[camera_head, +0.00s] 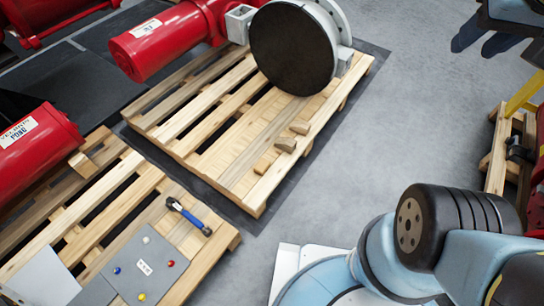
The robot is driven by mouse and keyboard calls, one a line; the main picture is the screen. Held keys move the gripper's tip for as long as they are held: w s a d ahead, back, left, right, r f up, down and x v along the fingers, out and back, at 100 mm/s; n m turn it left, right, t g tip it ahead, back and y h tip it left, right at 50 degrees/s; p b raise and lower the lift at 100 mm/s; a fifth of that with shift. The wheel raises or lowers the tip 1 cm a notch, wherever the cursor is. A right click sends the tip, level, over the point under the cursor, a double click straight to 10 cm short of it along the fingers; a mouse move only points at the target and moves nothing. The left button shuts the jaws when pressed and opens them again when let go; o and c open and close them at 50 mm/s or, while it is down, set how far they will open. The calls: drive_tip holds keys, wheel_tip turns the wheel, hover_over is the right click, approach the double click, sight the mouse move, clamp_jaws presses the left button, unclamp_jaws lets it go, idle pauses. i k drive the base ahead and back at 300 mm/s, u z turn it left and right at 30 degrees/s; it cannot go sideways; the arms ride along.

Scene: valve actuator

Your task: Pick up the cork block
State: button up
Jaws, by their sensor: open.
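Three small blocks lie in a loose row near the right side of the upper pallet, below the big flanged valve. The middle block (285,144) is brownish and looks most like cork. The upper block (300,127) and the lower tan block (262,166) are similar in size, so I cannot be sure which one is the cork block. My gripper (477,50) shows partly at the top right edge, with dark fingers apart. It is over the grey floor, far to the right of the blocks, and nothing shows between its fingers.
The red actuator and dark valve disc (292,50) stand on the upper pallet (190,135) just above the blocks. The lower pallet holds a blue-handled tool (190,217) and a grey panel (140,262) with coloured knobs. Grey floor (390,130) is clear between.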

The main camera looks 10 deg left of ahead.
sight(263, 165)
drive_tip(key=u, duration=0.2)
drive_tip(key=i, duration=0.9)
drive_tip(key=z, duration=0.1)
